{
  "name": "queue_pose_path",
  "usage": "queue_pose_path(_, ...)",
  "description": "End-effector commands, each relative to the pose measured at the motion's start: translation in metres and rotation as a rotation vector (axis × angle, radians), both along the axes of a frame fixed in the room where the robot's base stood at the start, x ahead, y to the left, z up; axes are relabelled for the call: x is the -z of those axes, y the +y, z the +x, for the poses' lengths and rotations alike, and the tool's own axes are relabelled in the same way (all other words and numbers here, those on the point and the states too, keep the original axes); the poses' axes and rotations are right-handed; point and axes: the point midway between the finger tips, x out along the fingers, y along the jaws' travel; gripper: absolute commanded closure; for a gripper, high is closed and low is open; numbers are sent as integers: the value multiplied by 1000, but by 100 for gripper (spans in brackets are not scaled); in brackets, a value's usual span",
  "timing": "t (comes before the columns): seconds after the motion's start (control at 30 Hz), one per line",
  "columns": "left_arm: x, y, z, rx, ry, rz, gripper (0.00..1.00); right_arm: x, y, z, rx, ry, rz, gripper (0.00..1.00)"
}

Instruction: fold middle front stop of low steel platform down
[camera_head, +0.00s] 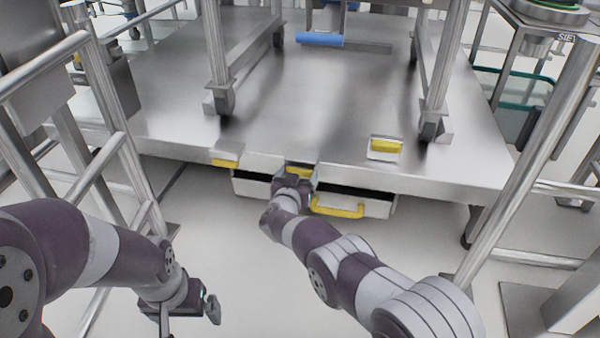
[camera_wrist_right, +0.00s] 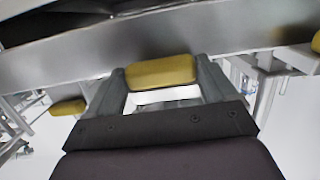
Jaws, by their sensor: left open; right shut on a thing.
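The low steel platform (camera_head: 290,120) fills the middle of the head view. The middle front stop (camera_head: 300,171) is yellow and sits at the platform's front edge. My right gripper (camera_head: 297,180) is shut on it. In the right wrist view the yellow part of the stop (camera_wrist_right: 162,71) lies between the two fingers of my right gripper (camera_wrist_right: 160,80). The gripper partly hides the stop, so its exact tilt is hard to tell. My left gripper (camera_head: 186,310) is open and empty, low at the left, apart from the platform.
A left yellow stop (camera_head: 225,163) is at the front edge; a right yellow stop (camera_head: 386,146) stands on the platform top. A yellow handle (camera_head: 337,210) is under the edge. A wheeled frame (camera_head: 217,60) stands on the platform. Railings (camera_head: 110,110) flank both sides.

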Motion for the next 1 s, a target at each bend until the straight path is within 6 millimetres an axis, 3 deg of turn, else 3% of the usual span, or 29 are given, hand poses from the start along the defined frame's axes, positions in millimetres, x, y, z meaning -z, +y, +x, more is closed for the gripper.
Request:
queue_pose_path(0.8,0,0,0,0,0,0,0,11,-1,2,0,-104,-30,70)
queue_pose_path(0.83,0,0,0,0,0,0,0,11,-1,2,0,-104,-30,5)
queue_pose_path(0.87,0,0,0,0,0,0,0,11,-1,2,0,-103,-29,0)
queue_pose_path(1.0,0,0,0,0,0,0,0,11,-1,2,1,-103,-30,0)
